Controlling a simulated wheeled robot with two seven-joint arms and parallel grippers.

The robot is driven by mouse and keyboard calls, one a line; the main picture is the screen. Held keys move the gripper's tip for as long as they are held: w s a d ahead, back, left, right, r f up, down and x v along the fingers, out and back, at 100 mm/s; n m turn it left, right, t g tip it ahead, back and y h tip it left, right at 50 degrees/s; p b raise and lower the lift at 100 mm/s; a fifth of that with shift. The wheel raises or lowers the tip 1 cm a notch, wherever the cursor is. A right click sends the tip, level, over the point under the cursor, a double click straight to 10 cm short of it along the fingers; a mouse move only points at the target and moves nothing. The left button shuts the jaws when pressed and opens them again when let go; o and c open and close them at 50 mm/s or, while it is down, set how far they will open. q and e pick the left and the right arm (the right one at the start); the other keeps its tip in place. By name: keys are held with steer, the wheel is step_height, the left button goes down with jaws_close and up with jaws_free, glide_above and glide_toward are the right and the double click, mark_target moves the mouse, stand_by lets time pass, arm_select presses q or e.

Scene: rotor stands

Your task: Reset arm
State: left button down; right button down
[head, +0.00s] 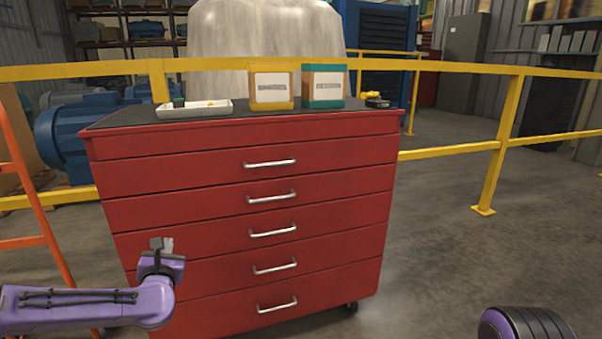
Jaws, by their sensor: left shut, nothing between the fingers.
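My left arm comes in from the lower left, purple with black bands. My left gripper (161,244) points up in front of the red drawer cabinet (245,215), at the left part of its front face. Its fingers are together with nothing between them. It is well below the cabinet top and left of the drawer handles. A purple and black part of my right arm shows at the lower right edge; my right gripper is outside the view.
On the cabinet top are a white tray (190,113) with small items, a yellow-edged box (271,88), a teal-edged box (324,87) and a small yellow-black object (377,99). A yellow railing (445,152) runs behind. An orange ladder-like frame (30,185) stands left. Floor at right is clear.

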arm_select(q)
steer(key=s+d+f+m+g+h, duration=0.1)
steer(key=s+d+f+m+g, duration=0.1)
steer(key=s+d+f+m, duration=0.35)
steer(key=s+d+f+m+g+h, duration=0.2)
steer(key=s+f+m, duration=0.2)
steer(key=f+m, duration=0.4)
steer(key=s+d+f+m+g+h, duration=0.1)
steer(key=s+d+f+m+g, duration=0.15)
steer(key=s+f+m, duration=0.5)
steer(key=s+f+m+g, duration=0.3)
steer(key=s+f+m, duration=0.1)
steer(key=s+f, duration=0.5)
steer(key=s+a+f+m+g, duration=0.1)
steer(key=s+f+m+g, duration=0.15)
steer(key=s, duration=0.55)
steer(key=s+a+f+m+g, duration=0.1)
steer(key=s+f+m, duration=0.15)
steer(key=s, duration=0.55)
step_height(320, 180, up, 15)
steer(key=p, duration=1.4)
steer(key=shift+f+y+p, duration=0.15)
steer(key=shift+y+p, duration=0.15)
steer(key=shift+y, duration=0.1)
steer(key=shift+d, duration=0.1)
